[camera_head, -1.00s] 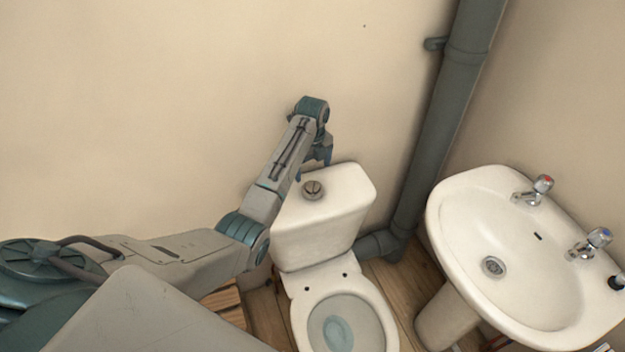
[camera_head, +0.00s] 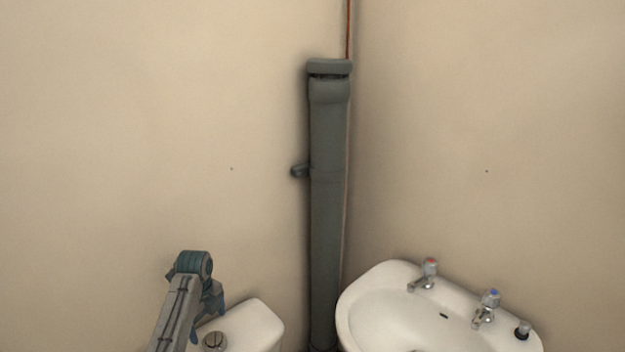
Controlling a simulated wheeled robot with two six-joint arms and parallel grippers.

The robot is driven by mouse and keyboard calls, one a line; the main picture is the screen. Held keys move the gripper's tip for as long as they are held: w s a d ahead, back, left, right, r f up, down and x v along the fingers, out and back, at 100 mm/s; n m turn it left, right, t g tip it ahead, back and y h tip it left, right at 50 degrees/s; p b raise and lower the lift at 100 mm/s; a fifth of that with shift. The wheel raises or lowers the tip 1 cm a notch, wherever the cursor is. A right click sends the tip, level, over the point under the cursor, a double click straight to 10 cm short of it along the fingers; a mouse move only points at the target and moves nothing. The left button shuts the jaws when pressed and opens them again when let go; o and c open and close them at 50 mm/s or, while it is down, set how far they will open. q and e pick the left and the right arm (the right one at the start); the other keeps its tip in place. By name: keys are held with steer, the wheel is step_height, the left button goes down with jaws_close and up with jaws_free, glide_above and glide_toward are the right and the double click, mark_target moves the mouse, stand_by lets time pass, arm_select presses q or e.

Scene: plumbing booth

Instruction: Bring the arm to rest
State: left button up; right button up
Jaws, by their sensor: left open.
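My left arm comes in from the bottom left of the head view. My left gripper (camera_head: 216,304) hangs down from the wrist, just above and beside the left part of the toilet cistern (camera_head: 256,328). It is open and I see nothing in it. The round flush button (camera_head: 214,341) on the cistern lid is just below it. The cistern's lower part and the toilet bowl are outside the picture. My right gripper is not in view.
A grey soil pipe (camera_head: 327,220) stands in the corner, with a bracket (camera_head: 300,171) on its left. A white basin (camera_head: 390,312) with a red-marked tap (camera_head: 428,272) and a blue-marked tap (camera_head: 488,305) is at the lower right.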

arm_select(q)
steer(key=s+f+n, duration=0.1)
steer(key=s+f, duration=0.1)
steer(key=s, duration=0.1)
steer(key=s+d+f+n, duration=0.1)
steer(key=s+f+n, duration=0.1)
steer(key=s, duration=0.1)
steer(key=s+f+n, duration=0.2)
steer(key=s, duration=0.1)
steer(key=shift+s+d+t, duration=0.2)
steer(key=shift+s+t, duration=0.05)
steer(key=shift+t, duration=0.15)
steer(key=s+d+r+n+t, duration=0.1)
steer(key=s+d+r+n, duration=0.1)
steer(key=s+n, duration=0.95)
steer(key=s+d+r+n+t, duration=0.2)
steer(key=s+n, duration=0.3)
steer(key=s, duration=1.4)
step_height(320, 180, down, 29)
steer(key=a+g, duration=0.2)
steer(key=s+a+f+b, duration=0.1)
steer(key=s+f, duration=1.8)
steer(key=f, duration=0.2)
steer(key=shift+a+g+y, duration=0.3)
steer(key=shift+a+g, duration=0.05)
steer(key=shift+g, duration=0.05)
